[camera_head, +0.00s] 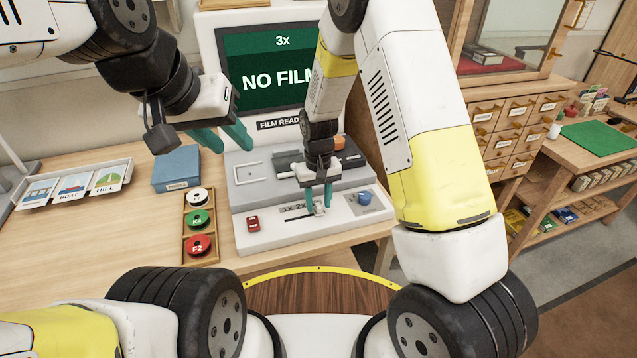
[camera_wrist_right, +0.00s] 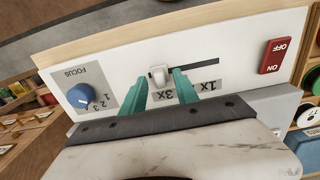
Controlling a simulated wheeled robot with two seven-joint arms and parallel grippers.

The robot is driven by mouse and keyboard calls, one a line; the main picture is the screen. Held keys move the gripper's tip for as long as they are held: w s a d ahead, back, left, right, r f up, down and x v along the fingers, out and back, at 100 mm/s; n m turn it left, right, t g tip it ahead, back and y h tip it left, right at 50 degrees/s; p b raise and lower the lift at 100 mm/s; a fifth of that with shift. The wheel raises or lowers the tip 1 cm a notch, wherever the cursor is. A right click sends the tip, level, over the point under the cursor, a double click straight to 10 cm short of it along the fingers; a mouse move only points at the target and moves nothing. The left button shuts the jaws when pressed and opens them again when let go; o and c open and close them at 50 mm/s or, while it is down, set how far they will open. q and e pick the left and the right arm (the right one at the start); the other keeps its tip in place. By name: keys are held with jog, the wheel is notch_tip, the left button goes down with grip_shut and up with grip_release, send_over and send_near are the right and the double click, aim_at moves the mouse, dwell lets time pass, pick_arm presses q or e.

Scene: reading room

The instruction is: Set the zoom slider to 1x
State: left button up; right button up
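The film reader (camera_head: 295,160) stands on the desk, and its screen (camera_head: 265,65) reads "3x" and "NO FILM". On its front panel the pale zoom slider knob (camera_head: 319,209) sits near the right end of its slot, at the 3x end. The right wrist view shows the knob (camera_wrist_right: 158,76) upside down, by the "3x" label; the "1x" label (camera_wrist_right: 208,86) lies further along the slot. My right gripper (camera_wrist_right: 160,78) is open, with a finger on either side of the knob and small gaps visible.
A blue focus knob (camera_head: 364,198) is right of the slider and a red on/off switch (camera_head: 253,224) left of it. A wooden tray of film reels (camera_head: 199,222), a blue box (camera_head: 176,168) and a picture card rack (camera_head: 75,185) stand left of the reader.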

jog(key=shift+f, duration=0.3)
grip_shut()
jog(key=shift+a, duration=0.1)
dwell(1.2)
